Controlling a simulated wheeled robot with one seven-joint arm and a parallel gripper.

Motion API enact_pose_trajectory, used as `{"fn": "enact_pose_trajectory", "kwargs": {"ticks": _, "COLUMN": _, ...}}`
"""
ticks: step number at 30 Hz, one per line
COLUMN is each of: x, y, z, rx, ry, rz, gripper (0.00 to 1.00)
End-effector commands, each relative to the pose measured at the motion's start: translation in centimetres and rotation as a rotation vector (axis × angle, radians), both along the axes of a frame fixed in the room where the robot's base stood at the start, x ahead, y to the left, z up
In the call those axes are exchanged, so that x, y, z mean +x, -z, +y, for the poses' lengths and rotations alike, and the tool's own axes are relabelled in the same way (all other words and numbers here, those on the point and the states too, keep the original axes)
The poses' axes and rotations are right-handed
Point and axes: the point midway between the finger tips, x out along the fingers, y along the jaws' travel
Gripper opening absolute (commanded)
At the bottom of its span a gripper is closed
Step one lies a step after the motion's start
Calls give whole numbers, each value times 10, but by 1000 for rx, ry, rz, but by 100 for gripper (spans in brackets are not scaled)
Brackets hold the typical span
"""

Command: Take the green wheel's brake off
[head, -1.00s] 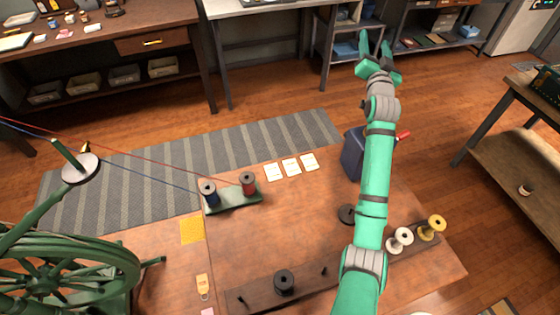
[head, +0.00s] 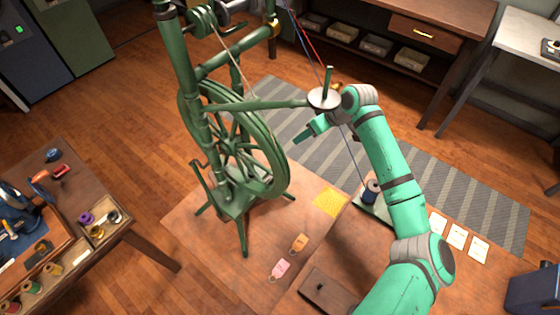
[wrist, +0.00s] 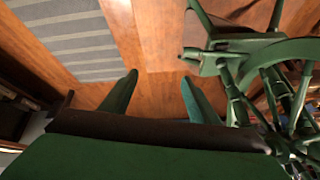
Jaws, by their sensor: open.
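The green spinning wheel (head: 284,180) stands upright on the left of the wooden table in the head view, with spokes, a treadle-like base and a green post. It also shows at the right of the wrist view (wrist: 270,50). A thin green rod reaches from its post to a pale round disc (head: 324,99) with a green peg. I cannot tell which part is the brake. My gripper (head: 318,132) is open, just right of the wheel, below the disc in the picture. Its two green fingers (wrist: 160,88) have nothing between them in the wrist view.
Blue and red threads run past the disc to a blue spool (head: 371,190). An orange tag (head: 299,243), a pink tag (head: 280,269) and a yellow sheet (head: 330,203) lie on the table. White cards (head: 457,237) lie at right. A side table (head: 150,240) stands left.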

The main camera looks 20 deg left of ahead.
Motion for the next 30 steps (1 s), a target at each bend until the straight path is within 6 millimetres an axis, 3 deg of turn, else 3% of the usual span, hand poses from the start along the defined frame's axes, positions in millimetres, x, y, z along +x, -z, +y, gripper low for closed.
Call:
{"fn": "enact_pose_trajectory", "kwargs": {"ticks": 3, "x": -35, "y": 16, "z": 25, "rx": -62, "ry": -141, "rz": 74, "gripper": 55}}
{"fn": "enact_pose_trajectory", "kwargs": {"ticks": 7, "x": -52, "y": 26, "z": 34, "rx": -87, "ry": -202, "rz": 109, "gripper": 55}}
{"fn": "enact_pose_trajectory", "kwargs": {"ticks": 11, "x": -53, "y": 38, "z": 40, "rx": -89, "ry": -207, "rz": 115, "gripper": 55}}
{"fn": "enact_pose_trajectory", "kwargs": {"ticks": 24, "x": -54, "y": 104, "z": 69, "rx": -88, "ry": -202, "rz": 112, "gripper": 55}}
{"fn": "enact_pose_trajectory", "kwargs": {"ticks": 30, "x": -54, "y": 119, "z": 76, "rx": -87, "ry": -202, "rz": 111, "gripper": 55}}
